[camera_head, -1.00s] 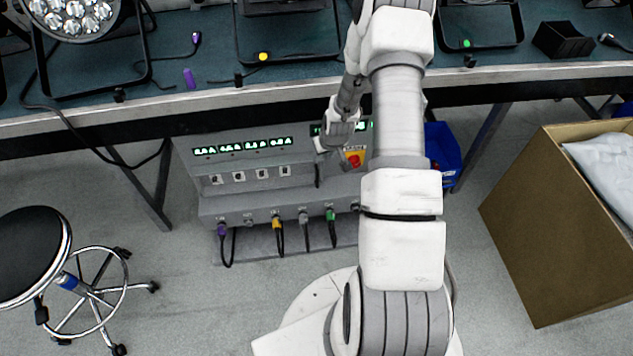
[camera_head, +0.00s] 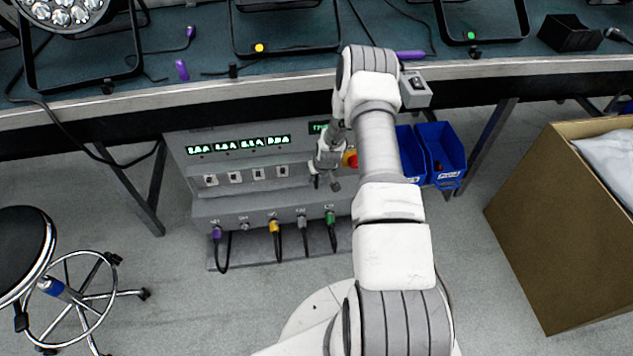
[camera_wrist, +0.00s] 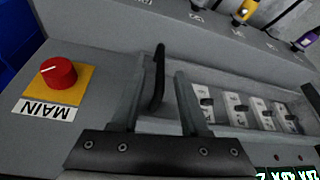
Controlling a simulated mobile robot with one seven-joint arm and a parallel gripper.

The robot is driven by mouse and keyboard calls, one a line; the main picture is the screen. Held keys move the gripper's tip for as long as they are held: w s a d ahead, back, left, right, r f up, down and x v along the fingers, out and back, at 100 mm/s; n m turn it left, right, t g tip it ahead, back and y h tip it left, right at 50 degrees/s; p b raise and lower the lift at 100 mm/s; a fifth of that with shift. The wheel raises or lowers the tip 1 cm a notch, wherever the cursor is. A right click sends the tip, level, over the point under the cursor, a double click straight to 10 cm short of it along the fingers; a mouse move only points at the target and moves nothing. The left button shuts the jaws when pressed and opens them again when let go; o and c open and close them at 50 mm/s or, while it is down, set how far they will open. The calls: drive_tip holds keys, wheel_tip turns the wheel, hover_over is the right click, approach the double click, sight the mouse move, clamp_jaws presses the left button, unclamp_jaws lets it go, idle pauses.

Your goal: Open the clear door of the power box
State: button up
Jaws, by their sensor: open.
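The grey power box (camera_head: 215,205) stands under the workbench in the head view. Its front has lit green displays and a row of switches in a recess. The clear door (camera_wrist: 238,82) over the switches is hard to make out, and looks shut. A black upright handle (camera_wrist: 158,80) shows in the wrist view, at the end of the switch recess towards the red knob. My gripper (camera_wrist: 161,78) is open, with one finger on each side of the handle in the picture; I cannot tell if they touch it. In the head view my gripper (camera_head: 325,172) is at the box front.
The red MAIN knob (camera_wrist: 58,73) on its yellow plate is beside my gripper. Cables plug into the box's lower ledge. Blue bins (camera_head: 443,155) stand right of the box, a cardboard box (camera_head: 545,230) further right, and a black stool (camera_head: 25,245) at left. The workbench edge (camera_head: 240,93) overhangs.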

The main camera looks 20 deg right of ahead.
drive_tip(key=shift+x, duration=1.25)
clamp_jaws()
idle(0.5)
